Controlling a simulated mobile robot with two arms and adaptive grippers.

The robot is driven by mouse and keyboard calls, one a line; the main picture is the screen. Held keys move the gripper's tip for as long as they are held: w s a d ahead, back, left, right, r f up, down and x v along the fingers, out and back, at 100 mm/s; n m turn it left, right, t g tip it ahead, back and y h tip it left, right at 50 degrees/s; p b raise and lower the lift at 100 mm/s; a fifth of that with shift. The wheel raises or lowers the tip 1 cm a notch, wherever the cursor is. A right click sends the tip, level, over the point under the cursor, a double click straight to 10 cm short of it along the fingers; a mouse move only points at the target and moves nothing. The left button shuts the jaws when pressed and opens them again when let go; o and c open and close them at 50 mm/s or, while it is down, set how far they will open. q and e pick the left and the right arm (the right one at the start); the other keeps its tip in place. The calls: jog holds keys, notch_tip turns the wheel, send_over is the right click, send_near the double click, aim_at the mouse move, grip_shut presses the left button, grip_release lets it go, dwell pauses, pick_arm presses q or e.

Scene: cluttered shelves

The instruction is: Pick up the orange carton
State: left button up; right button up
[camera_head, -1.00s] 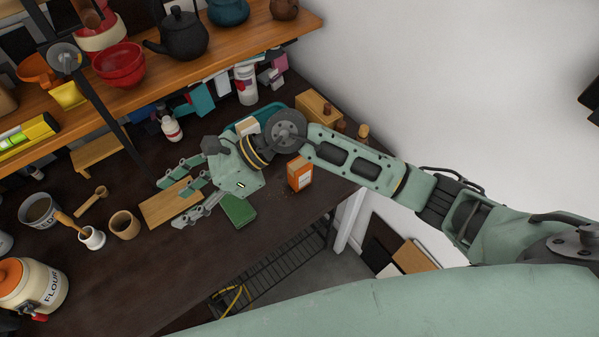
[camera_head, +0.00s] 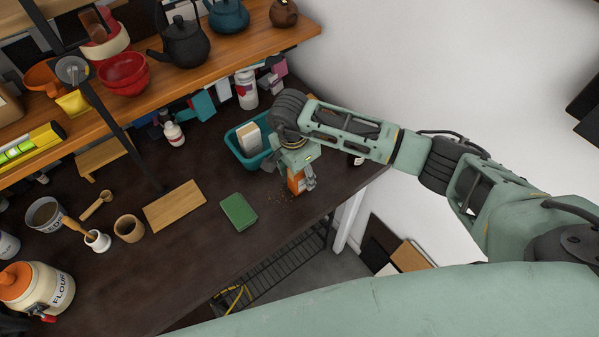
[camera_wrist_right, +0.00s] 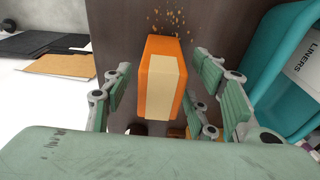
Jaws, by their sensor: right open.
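The orange carton (camera_head: 296,182) stands on the dark table near its right end, partly hidden by my right gripper (camera_head: 298,182) in the head view. In the right wrist view the orange carton (camera_wrist_right: 163,80) shows its cream and orange face between the fingers of my right gripper (camera_wrist_right: 160,100). The fingers are open, one on each side, with a visible gap on the left; the right fingers are closer to it. My left gripper is not in view.
A teal bin (camera_head: 236,145) holding a box is close beside the carton; it also shows in the wrist view (camera_wrist_right: 270,75). A green book (camera_head: 239,211) and a wooden board (camera_head: 174,205) lie to the left. Crumbs (camera_wrist_right: 165,18) lie near the carton. The shelf (camera_head: 215,52) is behind.

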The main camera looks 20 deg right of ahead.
jog(key=shift+d+f, duration=0.1)
jog(key=shift+f, duration=1.1)
jog(key=c, duration=1.3)
